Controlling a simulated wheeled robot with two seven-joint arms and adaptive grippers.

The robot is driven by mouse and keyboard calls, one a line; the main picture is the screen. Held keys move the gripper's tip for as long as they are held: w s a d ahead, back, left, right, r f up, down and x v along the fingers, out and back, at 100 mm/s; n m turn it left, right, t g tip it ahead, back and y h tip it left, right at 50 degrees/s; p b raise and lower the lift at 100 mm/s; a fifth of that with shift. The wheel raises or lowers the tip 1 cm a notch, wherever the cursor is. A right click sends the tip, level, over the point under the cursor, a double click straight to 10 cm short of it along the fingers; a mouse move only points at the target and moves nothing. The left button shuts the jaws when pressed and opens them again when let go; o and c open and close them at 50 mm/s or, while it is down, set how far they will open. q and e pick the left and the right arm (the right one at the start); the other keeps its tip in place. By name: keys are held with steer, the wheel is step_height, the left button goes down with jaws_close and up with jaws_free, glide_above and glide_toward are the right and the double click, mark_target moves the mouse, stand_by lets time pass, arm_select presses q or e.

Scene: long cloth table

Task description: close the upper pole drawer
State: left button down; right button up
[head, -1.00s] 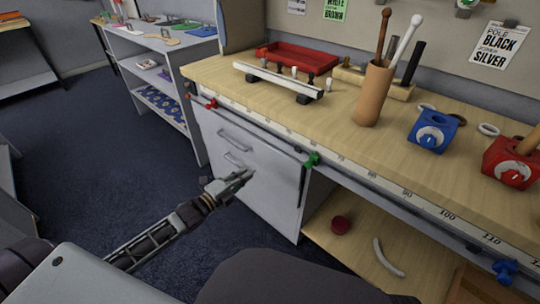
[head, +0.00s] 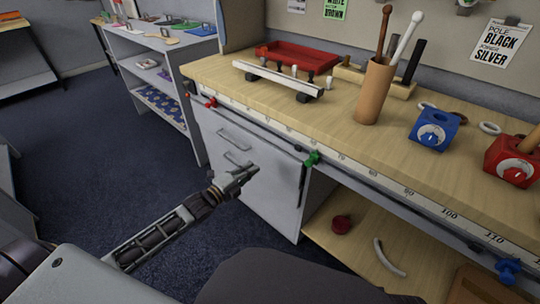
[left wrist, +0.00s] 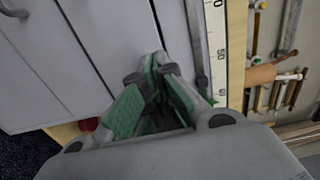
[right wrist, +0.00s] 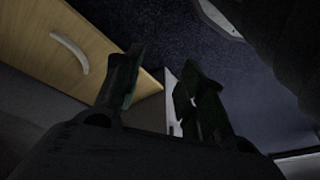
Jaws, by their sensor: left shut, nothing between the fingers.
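The grey drawer cabinet under the bench has an upper drawer (head: 262,150) with a bar handle and a second handle below it. How far the upper drawer stands out is hard to tell. My left gripper (head: 254,170) is shut and empty, in front of the cabinet's right part, right of the handles. In the left wrist view its fingertips (left wrist: 158,62) are close to the grey drawer panels (left wrist: 100,35); contact is unclear. My right gripper (right wrist: 165,85) is outside the head view. In the dark right wrist view its fingers are apart with nothing seen between them.
A green clamp (head: 312,159) and a red clamp (head: 210,103) sit on the bench's front edge. The lower wooden shelf (head: 365,245) holds a dark red round thing (head: 341,224) and a pale curved handle (head: 388,257). Open floor lies left of the cabinet.

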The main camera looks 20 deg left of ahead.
mark_target(275, 150)
arm_select(q)
steer(key=b+x, duration=0.2)
steer(key=x, duration=0.6)
steer(key=shift+w, duration=0.15)
steer(key=shift+w+d+b, duration=0.25)
steer(key=shift+w+b, duration=0.2)
steer(key=shift+w, duration=0.05)
steer(key=shift+w+d, duration=0.2)
steer(key=shift+w, duration=0.4)
arm_select(e)
steer(key=shift+w+a+f+t+y, duration=0.25)
steer(key=shift+a+f, duration=0.2)
steer(key=shift+w+a+f+t+y, duration=0.25)
steer(key=shift+a+f, duration=0.15)
arm_select(q)
steer(key=shift+w+d, duration=0.1)
arm_select(e)
steer(key=shift+r, duration=0.15)
